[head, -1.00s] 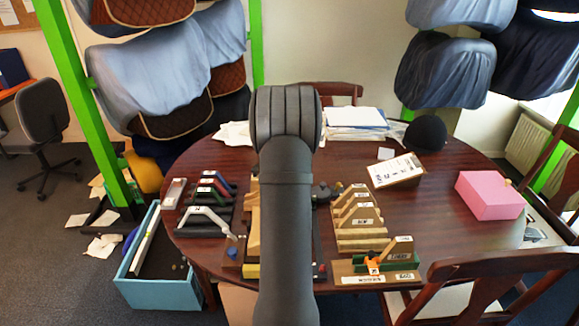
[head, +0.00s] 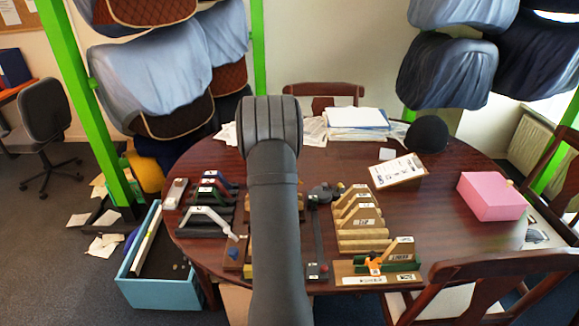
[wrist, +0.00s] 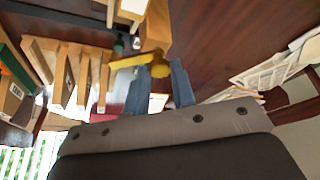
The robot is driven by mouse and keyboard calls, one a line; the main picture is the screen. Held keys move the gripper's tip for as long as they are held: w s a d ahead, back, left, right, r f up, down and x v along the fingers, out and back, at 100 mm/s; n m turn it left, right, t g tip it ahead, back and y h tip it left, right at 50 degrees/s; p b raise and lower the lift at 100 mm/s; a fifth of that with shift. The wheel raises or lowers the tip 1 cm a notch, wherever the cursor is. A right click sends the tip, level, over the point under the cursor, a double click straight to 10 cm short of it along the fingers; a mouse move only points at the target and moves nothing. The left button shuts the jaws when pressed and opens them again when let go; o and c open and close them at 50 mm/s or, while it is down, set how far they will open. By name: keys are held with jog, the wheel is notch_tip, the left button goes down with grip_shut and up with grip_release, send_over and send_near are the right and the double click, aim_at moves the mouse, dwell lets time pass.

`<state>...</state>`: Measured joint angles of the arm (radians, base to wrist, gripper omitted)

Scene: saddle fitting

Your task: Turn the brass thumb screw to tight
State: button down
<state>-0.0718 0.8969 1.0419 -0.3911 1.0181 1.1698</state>
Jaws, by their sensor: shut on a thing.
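In the wrist view the brass thumb screw (wrist: 160,69) sits between the two blue-grey fingertips of my gripper (wrist: 157,78), which is shut on it. A yellowish bar (wrist: 128,61) reaches out to the left of its head. The screw lies close to a wooden block (wrist: 157,35) at the top of the view. In the head view my own arm hides the gripper and the screw, so how far the screw is turned cannot be told.
Wooden saddle-shaped pieces (head: 360,222) stand right of my arm, with a dark long-handled tool (head: 317,235) between. Dark-based arches (head: 205,215) stand on the left. An orange piece (head: 374,265) sits on a board at the front. A pink box (head: 490,196) is far right.

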jog(key=m, duration=0.1)
jog(key=m+g, duration=0.1)
jog(key=m, duration=0.2)
jog(key=shift+w+m+g+h, duration=0.25)
jog(key=shift+m+g+h, duration=0.05)
jog(key=shift+h, duration=0.1)
jog(key=m, duration=0.2)
jog(key=m+g, duration=0.1)
jog(key=shift+w+m+g, duration=0.15)
jog(key=shift+m+g, duration=0.15)
jog(key=shift+m, duration=0.1)
jog(key=m+g, duration=0.1)
jog(key=m, duration=0.2)
jog(key=shift+w, duration=0.1)
jog(key=m+g, duration=0.1)
jog(key=m, duration=0.1)
jog(key=m+y, duration=0.1)
jog(key=m, duration=0.1)
jog(key=shift+w+m+g, duration=0.1)
jog(key=shift+m+g, duration=0.2)
jog(key=shift+g, duration=0.1)
jog(key=shift+m, duration=0.3)
jog(key=c, duration=1.2)
grip_release()
jog(key=shift+r, duration=0.15)
